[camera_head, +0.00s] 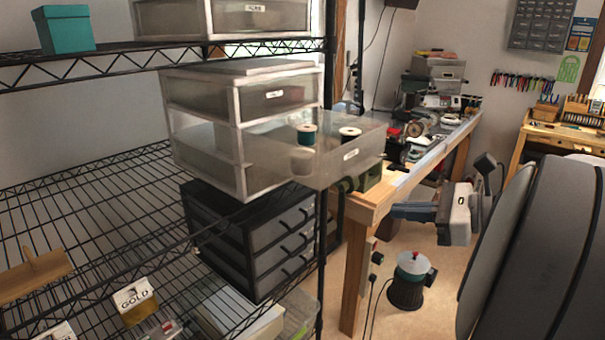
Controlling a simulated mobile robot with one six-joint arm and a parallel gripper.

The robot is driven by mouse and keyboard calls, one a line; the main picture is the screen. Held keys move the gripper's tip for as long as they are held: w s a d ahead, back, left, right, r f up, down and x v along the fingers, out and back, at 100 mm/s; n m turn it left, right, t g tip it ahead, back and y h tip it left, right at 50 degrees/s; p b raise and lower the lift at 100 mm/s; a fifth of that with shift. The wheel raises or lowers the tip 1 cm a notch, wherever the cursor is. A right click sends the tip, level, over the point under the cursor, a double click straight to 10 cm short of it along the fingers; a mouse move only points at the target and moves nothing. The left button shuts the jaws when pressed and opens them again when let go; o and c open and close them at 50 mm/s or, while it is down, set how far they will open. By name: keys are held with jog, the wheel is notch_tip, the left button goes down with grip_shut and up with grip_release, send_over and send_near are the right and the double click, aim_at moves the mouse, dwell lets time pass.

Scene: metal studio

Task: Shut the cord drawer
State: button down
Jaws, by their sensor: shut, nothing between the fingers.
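The cord drawer (335,172) is a clear plastic drawer with a small white label on its front. It is pulled far out to the right of a white-framed drawer unit (240,165) on a black wire shelf. A teal spool (307,134) and a black-topped spool (349,135) are in it. My gripper (397,211) is in the air to the right of and below the drawer front in the picture, fingers pointing left. It is shut and empty, with a visible gap to the drawer. The label's writing is too small to read.
A black drawer unit (265,240) stands below the clear one. A wooden workbench (372,205) with tools is close behind the open drawer. A black shelf post (321,265) stands in front. The shelf's left side is mostly bare.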

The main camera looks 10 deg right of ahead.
jog(key=s+d+r+m+t, duration=0.1)
jog(key=d+r+m+t, duration=0.25)
jog(key=d, duration=0.45)
jog(key=p, duration=0.1)
send_near(372, 166)
jog(key=shift+t, duration=0.35)
jog(key=x, duration=0.7)
jog(key=shift+s+a+f, duration=0.15)
jog(key=shift+f, duration=0.1)
